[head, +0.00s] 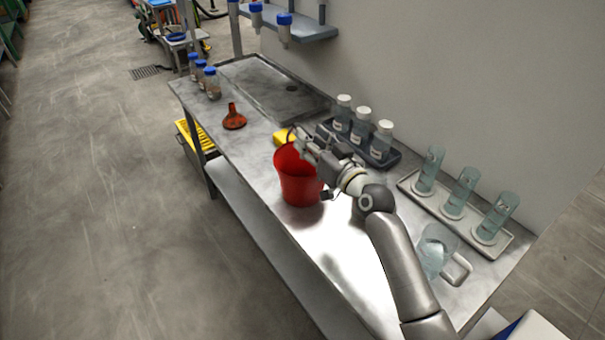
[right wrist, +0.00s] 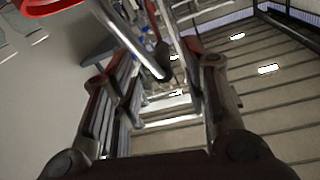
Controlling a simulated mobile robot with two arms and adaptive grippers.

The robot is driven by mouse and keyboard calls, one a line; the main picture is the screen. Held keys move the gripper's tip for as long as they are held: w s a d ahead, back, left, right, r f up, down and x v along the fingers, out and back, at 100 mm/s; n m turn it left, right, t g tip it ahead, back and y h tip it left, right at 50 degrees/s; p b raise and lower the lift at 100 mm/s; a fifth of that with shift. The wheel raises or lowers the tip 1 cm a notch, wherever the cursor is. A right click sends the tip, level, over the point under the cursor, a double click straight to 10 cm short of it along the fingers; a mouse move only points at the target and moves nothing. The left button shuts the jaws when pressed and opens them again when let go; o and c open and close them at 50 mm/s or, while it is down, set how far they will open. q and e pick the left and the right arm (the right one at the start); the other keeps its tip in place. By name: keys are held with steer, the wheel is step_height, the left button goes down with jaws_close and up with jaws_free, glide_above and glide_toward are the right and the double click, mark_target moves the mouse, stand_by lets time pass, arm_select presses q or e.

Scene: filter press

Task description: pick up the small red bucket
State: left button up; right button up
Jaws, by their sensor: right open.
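The small red bucket (head: 300,188) stands upright on the metal bench in the head view. My right gripper (head: 298,138) is over the bucket's far right rim, with its fingers pointing toward the upper left. In the right wrist view the jaws (right wrist: 158,85) are spread apart. A grey metal rod with a dark end runs between them; I cannot tell whether it is the bucket's handle. A red curved rim (right wrist: 48,5) shows at the top left of that view, apart from the fingers. My left gripper is not in view.
A dark tray of white-capped bottles (head: 380,140), a tray of glass cylinders (head: 465,192) and a clear jug (head: 434,250) line the right side. The bench front is clear.

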steer(key=shift+x, duration=1.2)
steer(key=shift+w+a, duration=0.4)
steer(key=shift+c, duration=0.2)
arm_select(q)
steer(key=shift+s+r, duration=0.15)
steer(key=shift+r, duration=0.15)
arm_select(e)
jaws_close()
steer(key=shift+r, duration=0.1)
